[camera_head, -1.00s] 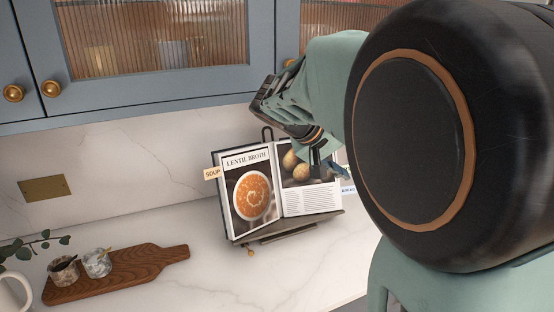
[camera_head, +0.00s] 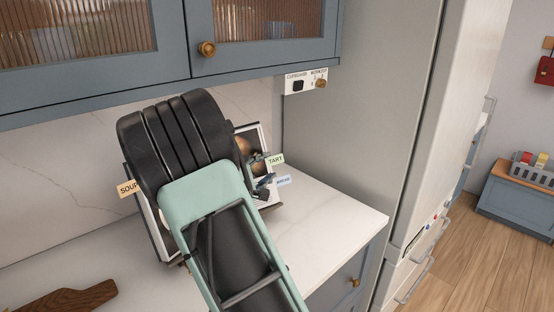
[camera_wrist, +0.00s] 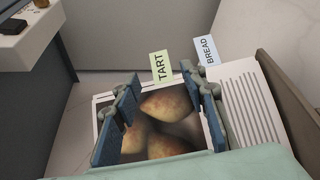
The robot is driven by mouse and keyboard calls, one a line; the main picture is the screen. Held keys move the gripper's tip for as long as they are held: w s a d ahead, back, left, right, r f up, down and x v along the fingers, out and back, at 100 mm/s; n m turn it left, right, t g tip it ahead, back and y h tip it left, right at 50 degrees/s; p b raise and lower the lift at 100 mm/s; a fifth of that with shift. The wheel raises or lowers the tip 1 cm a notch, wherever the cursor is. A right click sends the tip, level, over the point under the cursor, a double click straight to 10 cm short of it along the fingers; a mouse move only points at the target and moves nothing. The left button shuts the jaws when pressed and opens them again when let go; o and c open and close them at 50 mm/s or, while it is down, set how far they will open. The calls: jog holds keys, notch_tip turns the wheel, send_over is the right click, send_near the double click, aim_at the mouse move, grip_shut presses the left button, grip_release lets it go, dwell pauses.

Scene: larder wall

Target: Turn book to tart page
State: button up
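The cookbook stands open on its stand, largely hidden behind my arm in the head view; part of its right page (camera_head: 251,142) shows. In the wrist view that page carries a photo of brown round produce (camera_wrist: 168,118). The pale green TART tab (camera_head: 276,160) sticks out at the right edge, above the blue BREAD tab (camera_head: 283,181). The SOUP tab (camera_head: 128,188) is at the left. My gripper (camera_head: 264,178) is at the right page's edge. In the wrist view its fingers (camera_wrist: 161,80) are open and apart, with the TART tab (camera_wrist: 159,66) showing between and beyond their tips.
Blue wall cabinets (camera_head: 262,45) hang above. A tall grey panel (camera_head: 365,110) rises right of the counter. A switch plate (camera_head: 306,82) is under the cabinet. A wooden board (camera_head: 65,298) lies at the lower left. The counter right of the book (camera_head: 335,215) is clear.

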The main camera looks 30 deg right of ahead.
aim_at(278, 159)
jog(key=p+x, duration=0.1)
jog(key=x, duration=0.7)
jog(key=shift+w+d, duration=0.1)
jog(key=shift+d, duration=0.05)
jog(key=c, duration=0.9)
